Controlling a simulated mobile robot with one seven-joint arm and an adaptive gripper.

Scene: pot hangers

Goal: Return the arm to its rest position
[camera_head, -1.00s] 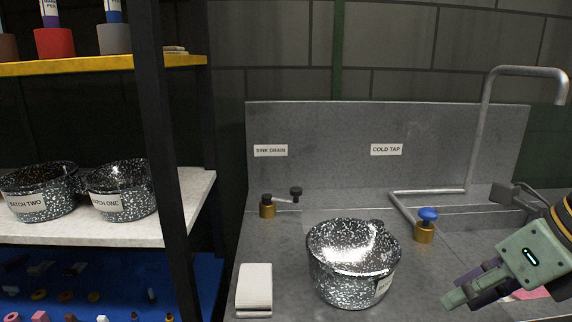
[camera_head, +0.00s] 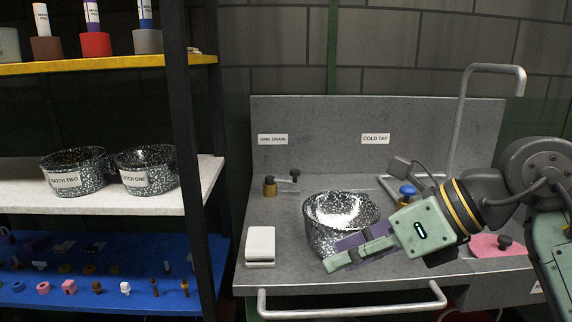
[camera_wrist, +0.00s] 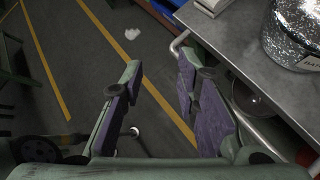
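My gripper (camera_head: 345,254) is in the front of the sink counter in the head view, pointing left, and overlaps the lower right of a speckled pot (camera_head: 322,222). In the wrist view my gripper (camera_wrist: 159,66) is open and empty, with its fingers apart over the dark floor. The pot also shows in the wrist view (camera_wrist: 290,38), on the counter at upper right, apart from the fingers. My arm reaches in from the right of the head view.
The grey counter (camera_head: 262,212) carries a white block (camera_head: 261,244), a blue-topped tap (camera_head: 407,192), a brass drain valve (camera_head: 270,187) and a pink cloth (camera_head: 490,245). A rail (camera_head: 350,311) runs along its front. Left shelving (camera_head: 110,223) holds two labelled pots. Floor lies below my gripper.

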